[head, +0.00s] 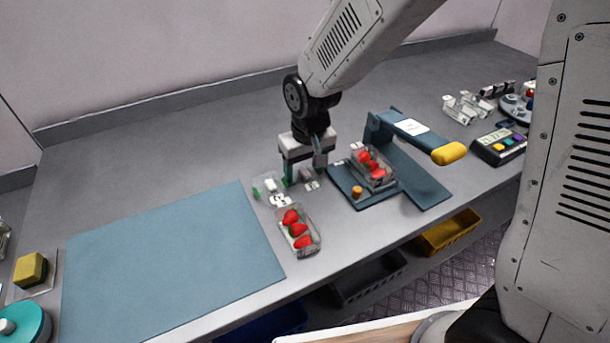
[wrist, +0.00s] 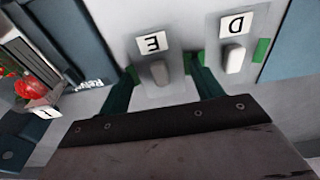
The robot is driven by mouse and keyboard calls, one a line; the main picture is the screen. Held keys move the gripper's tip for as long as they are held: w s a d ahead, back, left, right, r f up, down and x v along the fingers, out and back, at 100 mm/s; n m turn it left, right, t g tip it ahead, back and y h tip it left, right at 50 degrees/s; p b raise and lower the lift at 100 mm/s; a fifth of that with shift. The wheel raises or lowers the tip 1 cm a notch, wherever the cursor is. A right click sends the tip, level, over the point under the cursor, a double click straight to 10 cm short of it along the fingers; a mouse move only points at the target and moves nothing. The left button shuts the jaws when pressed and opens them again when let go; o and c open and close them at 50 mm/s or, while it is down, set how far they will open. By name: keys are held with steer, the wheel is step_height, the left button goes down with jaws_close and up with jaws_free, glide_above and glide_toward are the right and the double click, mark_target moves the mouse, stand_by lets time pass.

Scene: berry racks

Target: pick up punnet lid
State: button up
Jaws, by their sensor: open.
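Two clear, flat punnet lids with knobs lie side by side on the bench. In the wrist view, the lid labelled E (wrist: 178,93) has its grey knob between my gripper's green fingers. The lid labelled D (wrist: 212,27) is to its right, with green tabs. In the head view, lid D (head: 267,187) lies left of my gripper (head: 303,180), and lid E (head: 307,184) is partly hidden beneath it. My gripper is open, its fingers straddling the E knob; I cannot tell whether they touch it.
An open strawberry punnet (head: 313,247) stands in front of the lids. Another punnet (head: 384,184) sits on the blue press (head: 430,193) close on the right, its yellow-ended lever raised. A blue mat (head: 170,265) lies clear on the left. A terminal (head: 499,147) is far right.

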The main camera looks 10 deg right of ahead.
steer(key=c, duration=0.7)
steer(key=shift+c, duration=0.2)
